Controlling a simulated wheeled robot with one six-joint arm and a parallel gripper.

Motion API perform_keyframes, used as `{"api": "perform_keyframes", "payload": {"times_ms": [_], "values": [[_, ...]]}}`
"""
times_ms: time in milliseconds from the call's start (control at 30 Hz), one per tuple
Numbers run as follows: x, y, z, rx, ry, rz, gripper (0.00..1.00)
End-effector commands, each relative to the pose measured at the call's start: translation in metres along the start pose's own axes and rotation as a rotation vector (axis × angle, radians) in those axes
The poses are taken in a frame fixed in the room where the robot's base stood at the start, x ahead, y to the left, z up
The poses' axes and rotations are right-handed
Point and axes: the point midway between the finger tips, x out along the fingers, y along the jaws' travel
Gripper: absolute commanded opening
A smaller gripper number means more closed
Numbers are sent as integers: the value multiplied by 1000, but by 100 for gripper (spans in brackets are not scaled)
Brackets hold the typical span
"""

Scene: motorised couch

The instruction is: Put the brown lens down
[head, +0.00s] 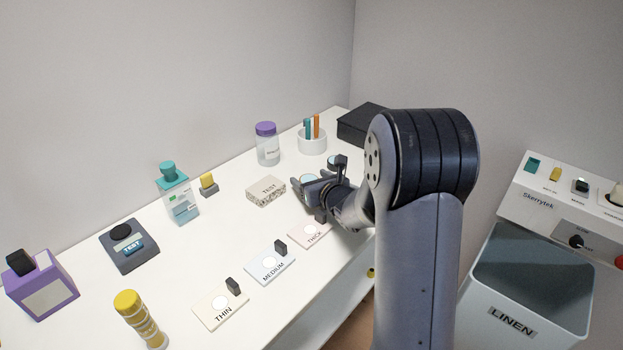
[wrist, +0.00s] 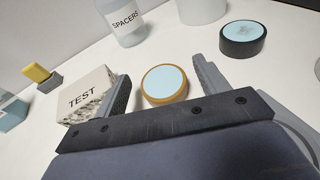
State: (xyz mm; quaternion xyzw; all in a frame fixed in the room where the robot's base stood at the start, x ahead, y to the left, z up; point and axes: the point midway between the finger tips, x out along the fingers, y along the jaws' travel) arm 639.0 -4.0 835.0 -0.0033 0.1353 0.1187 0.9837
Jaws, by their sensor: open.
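The brown lens (wrist: 166,86), a light-blue disc in a brown rim, shows in the wrist view between the two fingers of my gripper (wrist: 162,72). It lies flat and appears to rest on the white table top. The fingers are spread, with a gap on each side of the lens. In the head view my gripper (head: 322,187) is low over the table, behind my arm, which hides part of it. A black-rimmed lens (wrist: 243,39) lies farther back to the right in the wrist view.
The speckled TEST block (wrist: 88,94) stands close to the left finger. The SPACERS jar (wrist: 125,22) and a white cup (head: 312,142) with sticks stand behind. THICK (head: 311,234), MEDIUM (head: 269,268) and THIN (head: 220,307) cards lie along the front edge. A LINEN bin (head: 525,285) stands right.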

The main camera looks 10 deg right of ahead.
Motion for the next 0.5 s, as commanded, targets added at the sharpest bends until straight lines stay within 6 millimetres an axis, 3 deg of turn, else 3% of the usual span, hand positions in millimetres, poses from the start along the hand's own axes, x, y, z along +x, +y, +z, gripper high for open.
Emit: {"api": "perform_keyframes", "payload": {"times_ms": [67,500], "values": [[-4,0,12,0,1,0,70],[-98,0,7,0,-4,-2,70]]}}
